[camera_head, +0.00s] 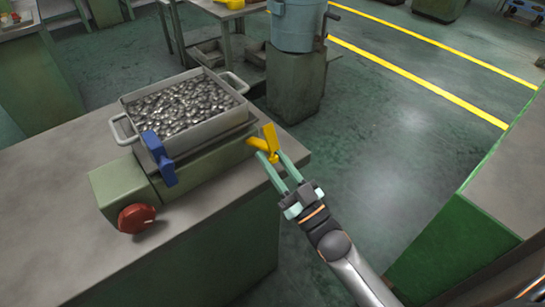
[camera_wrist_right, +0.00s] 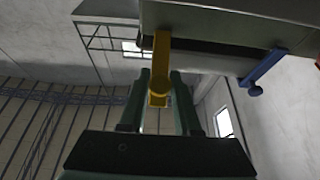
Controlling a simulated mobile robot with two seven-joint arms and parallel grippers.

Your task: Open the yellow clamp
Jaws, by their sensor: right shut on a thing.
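The yellow clamp (camera_head: 268,144) is at the right end of the green fixture (camera_head: 207,155) on the workbench. It shows as an upright bar with a short piece reaching left. My right gripper (camera_head: 269,158) comes from the lower right, and its green fingers are shut on the lower part of the yellow clamp. My left gripper is not in view.
A metal tray (camera_head: 127,101) full of small shiny parts sits on the fixture. A blue clamp (camera_head: 158,157) stands at its front and a red knob (camera_head: 136,217) at lower left. The bench (camera_head: 60,215) surface is otherwise clear. A grey-blue machine (camera_head: 297,25) stands behind.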

